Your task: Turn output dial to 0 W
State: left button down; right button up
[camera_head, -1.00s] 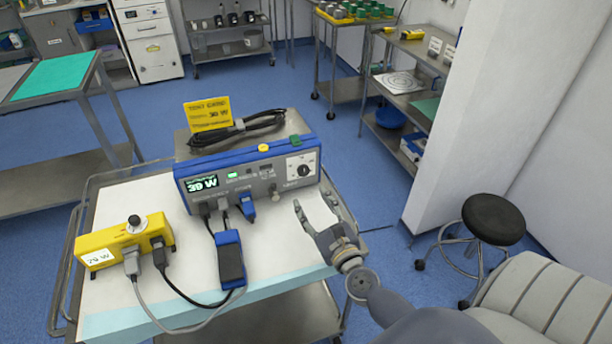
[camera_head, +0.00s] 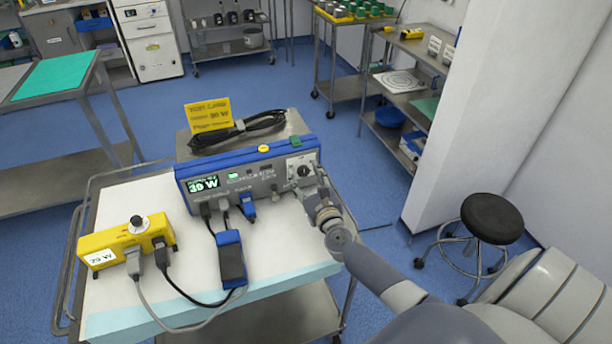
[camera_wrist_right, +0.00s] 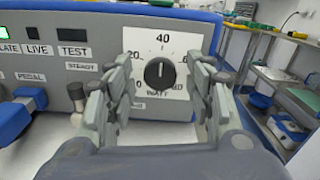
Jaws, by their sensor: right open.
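The output dial (camera_wrist_right: 160,74) is a black round knob on a white scale plate marked 0 to 80 WATT, in the right wrist view. Its pointer mark looks near straight up, by 40. The dial sits at the right end of the blue and grey unit (camera_head: 240,182), whose display (camera_head: 203,184) appears to read 39 W. My right gripper (camera_wrist_right: 160,88) is open, its fingers to the left and right of the dial, in front of the panel. I cannot tell whether they touch it. In the head view my right gripper (camera_head: 312,186) partly hides the dial plate. My left gripper is not in view.
A yellow card (camera_head: 208,113) and black cable coil are on top of the unit. A stool (camera_head: 492,217) stands right of the cart.

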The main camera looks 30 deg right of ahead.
jog(key=c, duration=1.1)
jog(key=shift+o, duration=0.2)
